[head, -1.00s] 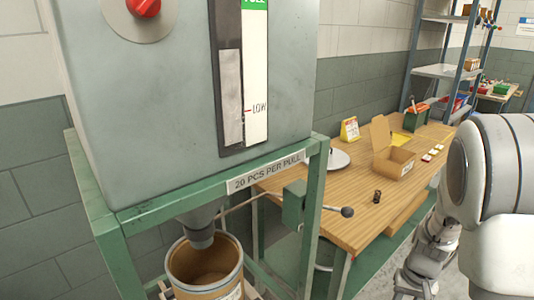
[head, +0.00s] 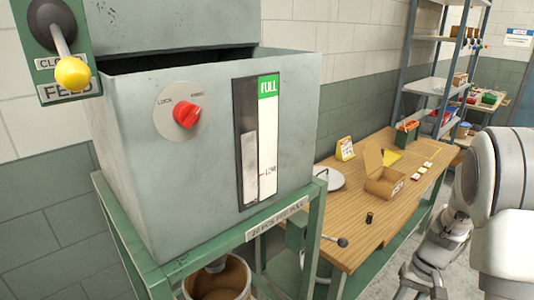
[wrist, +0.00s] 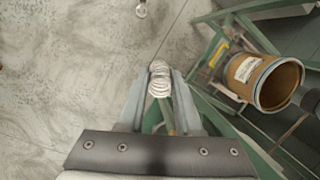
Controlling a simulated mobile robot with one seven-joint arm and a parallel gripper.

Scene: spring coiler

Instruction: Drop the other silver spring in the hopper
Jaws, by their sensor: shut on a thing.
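The hopper (head: 185,180) is the large grey-green bin in the head view. Its dark open top (head: 180,62) shows at the back, partly under an upper housing. In the wrist view my gripper (wrist: 160,84) is shut on a silver spring (wrist: 159,78), a pale coil between the fingertips. The gripper is over the floor, apart from the hopper, and the hopper is not clearly seen in the wrist view. In the head view my arm is at the right, and the spring cannot be made out there.
A brown drum (wrist: 262,80) stands under the hopper inside the green frame (head: 128,235). A lever with a yellow ball (head: 73,74) hangs at upper left. A red knob (head: 187,114) is on the hopper's front. The wooden bench (head: 340,235) holds a cardboard box (head: 384,187) and a small dark cylinder (head: 369,217).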

